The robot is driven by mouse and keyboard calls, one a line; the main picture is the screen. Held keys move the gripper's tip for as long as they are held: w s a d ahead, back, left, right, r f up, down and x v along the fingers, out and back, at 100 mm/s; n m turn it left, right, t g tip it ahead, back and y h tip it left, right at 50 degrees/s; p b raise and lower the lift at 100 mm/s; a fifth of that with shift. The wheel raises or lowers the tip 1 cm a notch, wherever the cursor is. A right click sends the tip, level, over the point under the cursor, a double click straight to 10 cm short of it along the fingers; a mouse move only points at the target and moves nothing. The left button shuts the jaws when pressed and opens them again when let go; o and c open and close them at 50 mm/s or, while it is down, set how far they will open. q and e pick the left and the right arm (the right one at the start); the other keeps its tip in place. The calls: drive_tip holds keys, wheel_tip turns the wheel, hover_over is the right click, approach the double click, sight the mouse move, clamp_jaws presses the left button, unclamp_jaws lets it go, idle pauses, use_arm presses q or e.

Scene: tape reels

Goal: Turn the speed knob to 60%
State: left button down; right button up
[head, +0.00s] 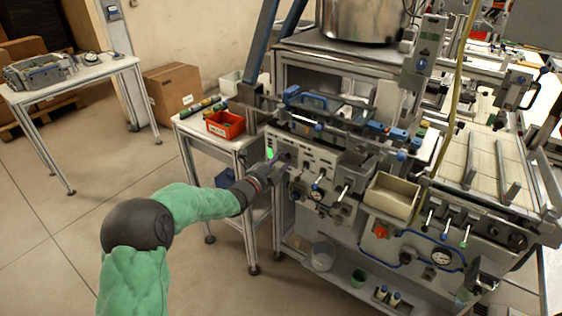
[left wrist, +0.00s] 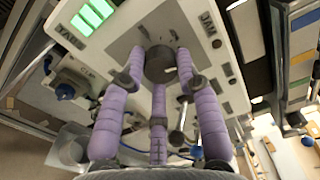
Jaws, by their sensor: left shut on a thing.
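My left gripper (head: 276,168) reaches the left end of the machine's grey control panel (head: 312,160) in the head view. In the left wrist view its lilac fingers (left wrist: 160,66) are closed around a round dark grey knob (left wrist: 159,70) on the panel face. Its pointer and any scale marks are hidden or too small to read. A lit green display (head: 269,153) sits beside the gripper; it also shows at the upper left of the left wrist view (left wrist: 85,17). My right gripper is not in view.
Levers and small knobs (head: 318,186) stick out right of my gripper. A cream tray (head: 392,196) hangs on the machine's front.

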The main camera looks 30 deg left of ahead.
use_arm(q)
drive_tip(key=shift+a+m, duration=0.1)
drive_tip(key=shift+m, duration=0.7)
drive_tip(key=c, duration=0.9)
unclamp_jaws()
drive_tip(key=shift+a, duration=0.1)
drive_tip(key=shift+s, duration=0.15)
drive_tip(key=s, duration=1.1)
drive_tip(key=shift+s+a, duration=0.35)
drive_tip(key=shift+a, duration=0.05)
